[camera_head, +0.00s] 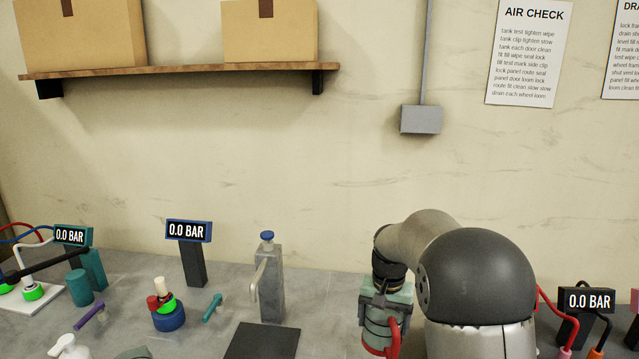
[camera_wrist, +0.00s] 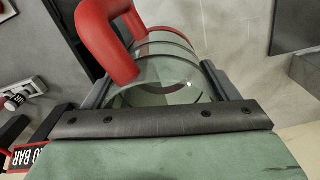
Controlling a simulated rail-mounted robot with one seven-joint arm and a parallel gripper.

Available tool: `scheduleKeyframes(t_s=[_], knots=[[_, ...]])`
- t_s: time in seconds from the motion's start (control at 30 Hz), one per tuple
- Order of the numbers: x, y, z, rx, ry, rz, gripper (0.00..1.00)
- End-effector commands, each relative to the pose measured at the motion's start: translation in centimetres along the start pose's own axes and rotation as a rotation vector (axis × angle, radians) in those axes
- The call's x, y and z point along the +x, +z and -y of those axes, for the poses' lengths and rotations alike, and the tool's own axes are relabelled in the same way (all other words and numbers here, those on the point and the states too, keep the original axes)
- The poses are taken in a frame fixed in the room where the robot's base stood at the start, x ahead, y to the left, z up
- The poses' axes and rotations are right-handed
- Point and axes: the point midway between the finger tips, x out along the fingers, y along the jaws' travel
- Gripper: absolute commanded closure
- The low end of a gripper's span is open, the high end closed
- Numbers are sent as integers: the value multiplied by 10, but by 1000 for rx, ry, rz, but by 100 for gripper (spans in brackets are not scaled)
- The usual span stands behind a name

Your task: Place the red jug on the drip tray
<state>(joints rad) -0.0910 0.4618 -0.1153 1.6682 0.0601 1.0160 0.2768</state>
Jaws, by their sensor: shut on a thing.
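The red jug (camera_head: 376,333) has a clear greenish ringed body and a thick red handle. My gripper (camera_head: 385,292) is shut around its body, right of the tap in the head view. In the wrist view the jug (camera_wrist: 160,70) lies between the fingers of my gripper (camera_wrist: 155,90), with the handle at upper left. The drip tray (camera_head: 262,343) is a dark flat square in front of the tap, left of the jug and apart from it. A dark panel at the wrist view's top right may be the tray.
The grey tap (camera_head: 269,285) with a blue knob stands behind the tray. A blue gauge (camera_head: 189,231), a red-and-green fitting on a blue base (camera_head: 168,316) and a teal valve handle (camera_head: 212,308) stand left. Another gauge (camera_head: 585,301) with hoses is right.

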Motion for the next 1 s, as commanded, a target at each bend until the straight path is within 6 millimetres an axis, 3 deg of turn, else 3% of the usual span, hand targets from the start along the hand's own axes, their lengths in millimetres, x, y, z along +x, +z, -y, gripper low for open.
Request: scheduleKeyframes(t_s=[0.23,0.4,1.0], knots=[[36,41,-14,-209,0,3,45],[51,59,-22,-305,-1,-1,45],[53,62,-22,-321,0,-2,45]])
